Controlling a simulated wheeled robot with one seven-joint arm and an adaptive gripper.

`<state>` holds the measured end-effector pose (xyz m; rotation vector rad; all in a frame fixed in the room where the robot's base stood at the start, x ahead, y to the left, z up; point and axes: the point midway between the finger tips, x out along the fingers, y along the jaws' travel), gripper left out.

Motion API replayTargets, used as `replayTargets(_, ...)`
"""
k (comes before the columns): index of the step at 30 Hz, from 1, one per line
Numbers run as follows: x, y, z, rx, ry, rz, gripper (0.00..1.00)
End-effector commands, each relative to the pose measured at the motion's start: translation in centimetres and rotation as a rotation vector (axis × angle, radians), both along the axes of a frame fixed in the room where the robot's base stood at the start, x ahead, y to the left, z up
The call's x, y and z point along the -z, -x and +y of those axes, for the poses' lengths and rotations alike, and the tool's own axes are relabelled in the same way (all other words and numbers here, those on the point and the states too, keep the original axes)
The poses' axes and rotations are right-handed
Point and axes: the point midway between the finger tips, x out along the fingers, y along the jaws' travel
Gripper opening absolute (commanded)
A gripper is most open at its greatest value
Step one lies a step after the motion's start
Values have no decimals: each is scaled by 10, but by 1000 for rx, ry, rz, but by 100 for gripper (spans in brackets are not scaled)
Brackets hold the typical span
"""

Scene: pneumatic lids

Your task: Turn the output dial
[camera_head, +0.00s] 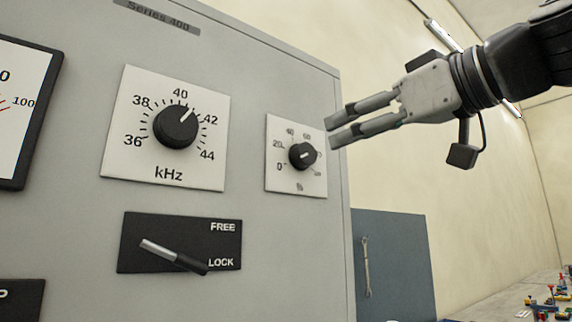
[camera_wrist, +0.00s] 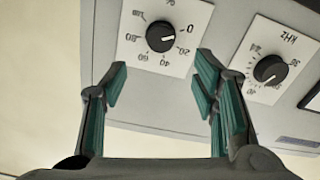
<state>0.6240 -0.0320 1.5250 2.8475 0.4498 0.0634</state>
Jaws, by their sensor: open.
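The small black dial (camera_head: 302,155) sits on a white plate with a scale starting at 0, at the right edge of the grey cabinet front. This scale seems to be the output one, though its label is too small to read. In the wrist view the same dial (camera_wrist: 160,36) appears upside down, its white mark pointing between 0 and 20. My gripper (camera_head: 331,129) is open and empty, its fingers pointing left toward the small dial's plate. In the wrist view its fingertips (camera_wrist: 162,78) are spread below the dial, apart from it.
A larger kHz dial (camera_head: 176,125) is left of the small one, its mark between 40 and 42; it also shows in the wrist view (camera_wrist: 270,68). A FREE/LOCK lever (camera_head: 172,256) is below, its black end near LOCK. A blue-grey panel (camera_head: 398,270) stands right of the cabinet.

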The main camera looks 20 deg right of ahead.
Motion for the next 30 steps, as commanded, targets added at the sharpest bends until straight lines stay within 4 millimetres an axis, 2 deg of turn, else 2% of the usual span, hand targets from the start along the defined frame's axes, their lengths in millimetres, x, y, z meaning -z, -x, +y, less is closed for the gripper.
replayTargets(1,1,-11,4,-1,2,5,54)
replayTargets(9,1,-61,20,-1,1,5,54)
replayTargets(15,1,-89,29,0,0,4,54)
replayTargets(21,1,-102,33,0,0,3,54)
replayTargets(30,1,-103,34,0,0,2,54)
